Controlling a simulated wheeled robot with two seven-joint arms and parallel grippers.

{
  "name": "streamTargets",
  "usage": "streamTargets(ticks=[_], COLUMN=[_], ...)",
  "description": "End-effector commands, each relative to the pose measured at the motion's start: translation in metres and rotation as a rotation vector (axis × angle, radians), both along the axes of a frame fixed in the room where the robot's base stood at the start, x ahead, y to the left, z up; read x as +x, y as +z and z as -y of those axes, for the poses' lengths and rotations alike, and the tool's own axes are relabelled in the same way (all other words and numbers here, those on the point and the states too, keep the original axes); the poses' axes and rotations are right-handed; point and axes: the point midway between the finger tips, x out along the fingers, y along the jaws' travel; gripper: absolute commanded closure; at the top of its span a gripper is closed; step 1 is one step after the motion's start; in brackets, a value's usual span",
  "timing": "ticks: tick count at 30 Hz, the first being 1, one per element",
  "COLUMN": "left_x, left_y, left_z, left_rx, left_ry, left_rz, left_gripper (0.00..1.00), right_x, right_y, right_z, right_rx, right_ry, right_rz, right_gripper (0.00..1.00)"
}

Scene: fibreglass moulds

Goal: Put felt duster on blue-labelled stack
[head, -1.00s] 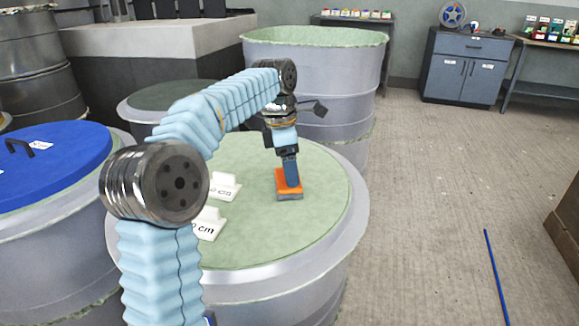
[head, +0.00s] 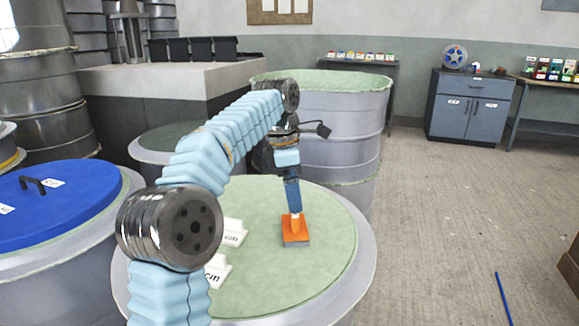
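The felt duster (head: 296,238), an orange block with a grey underside and a raised handle, sits on the pale green top (head: 270,285) of a large round grey mould in the middle of the view. My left gripper (head: 294,211) points down directly above the duster, its blue fingers at the top of the handle. I cannot tell whether they touch it or how far apart they are. No stack with a clearly blue label is readable; a round mould at the left has a blue lid (head: 75,195) with a black handle and white labels. My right gripper is not in view.
White signs marked "cm" (head: 217,272) stand on the green top, partly behind my arm. A taller grey mould (head: 340,135) stands behind. A blue-grey cabinet (head: 468,108) stands at the back right. Open floor lies to the right, with a blue rod (head: 503,298) on it.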

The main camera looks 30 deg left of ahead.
Motion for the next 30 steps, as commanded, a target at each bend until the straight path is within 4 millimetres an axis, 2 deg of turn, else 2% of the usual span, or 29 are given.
streamTargets(ticks=[4, 11, 30], left_x=[-0.002, -0.003, -0.005], left_y=[0.03, 0.051, 0.056], left_z=[-0.003, -0.006, -0.006], left_rx=[0.0, 0.001, 0.0], left_ry=[0.0, 0.0, -0.001], left_rz=[0.004, 0.001, 0.0], left_gripper=[0.0, 0.0, 0.0], right_x=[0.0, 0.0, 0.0], right_y=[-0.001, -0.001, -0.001], right_z=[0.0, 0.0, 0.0], right_rx=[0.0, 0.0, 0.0], right_ry=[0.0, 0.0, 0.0], right_rz=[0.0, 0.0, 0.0], right_gripper=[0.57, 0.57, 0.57])
